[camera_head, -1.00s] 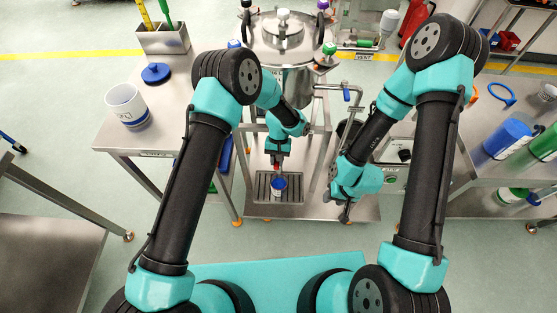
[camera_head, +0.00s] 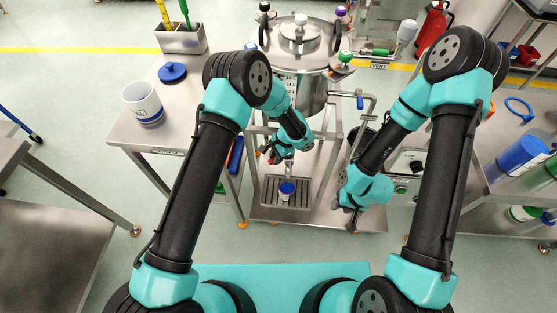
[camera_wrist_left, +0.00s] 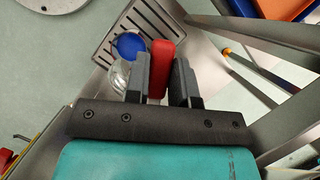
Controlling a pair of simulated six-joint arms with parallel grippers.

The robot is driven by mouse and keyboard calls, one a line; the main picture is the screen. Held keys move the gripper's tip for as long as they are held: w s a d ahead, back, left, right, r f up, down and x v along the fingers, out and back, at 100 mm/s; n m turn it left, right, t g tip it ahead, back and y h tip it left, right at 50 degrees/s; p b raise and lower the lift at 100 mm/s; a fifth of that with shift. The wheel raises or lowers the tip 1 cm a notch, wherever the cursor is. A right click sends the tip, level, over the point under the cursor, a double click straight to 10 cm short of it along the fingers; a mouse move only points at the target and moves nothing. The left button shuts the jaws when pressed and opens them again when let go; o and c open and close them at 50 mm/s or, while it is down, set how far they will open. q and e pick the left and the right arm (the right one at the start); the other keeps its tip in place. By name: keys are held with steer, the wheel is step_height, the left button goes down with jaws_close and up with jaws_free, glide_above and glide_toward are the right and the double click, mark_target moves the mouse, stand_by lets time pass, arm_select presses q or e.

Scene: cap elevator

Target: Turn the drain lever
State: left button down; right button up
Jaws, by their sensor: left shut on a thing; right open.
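The red drain lever (camera_wrist_left: 158,66) stands between the fingers of my left gripper (camera_wrist_left: 160,80) in the left wrist view, and the gripper is shut on it. In the head view the left gripper (camera_head: 268,156) is low at the front of the steel tank (camera_head: 311,96), just left of the outlet; the lever is mostly hidden there. A blue-topped container (camera_head: 287,189) stands on the drain grate (camera_head: 271,190) below; its blue top (camera_wrist_left: 130,44) also shows in the wrist view. My right gripper (camera_head: 350,219) is open and empty, right of the grate.
A steel side table at the left holds a white tub (camera_head: 143,103), a blue lid (camera_head: 172,72) and a tool box (camera_head: 180,40). A control box (camera_head: 405,175) stands right of the tank frame. A right shelf carries blue and green cylinders. The grate's front is clear.

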arm_select(q)
steer(key=shift+w+a+m+t, duration=0.15)
steer(key=shift+w+m+t, duration=0.3)
steer(key=shift+m, duration=0.5)
steer(key=shift+w+a+m+t, duration=0.2)
steer(key=shift+w+m, duration=0.35)
steer(key=shift+m, duration=0.4)
steer(key=c, duration=1)
jaws_free()
steer(key=shift+o, duration=0.2)
steer(key=shift+d, duration=0.1)
steer(key=s+v, duration=0.1)
steer(key=v, duration=1.6)
steer(key=shift+w+d, duration=0.2)
steer(key=shift+w, duration=0.2)
steer(key=shift+r, duration=0.15)
steer(key=shift+c, duration=0.4)
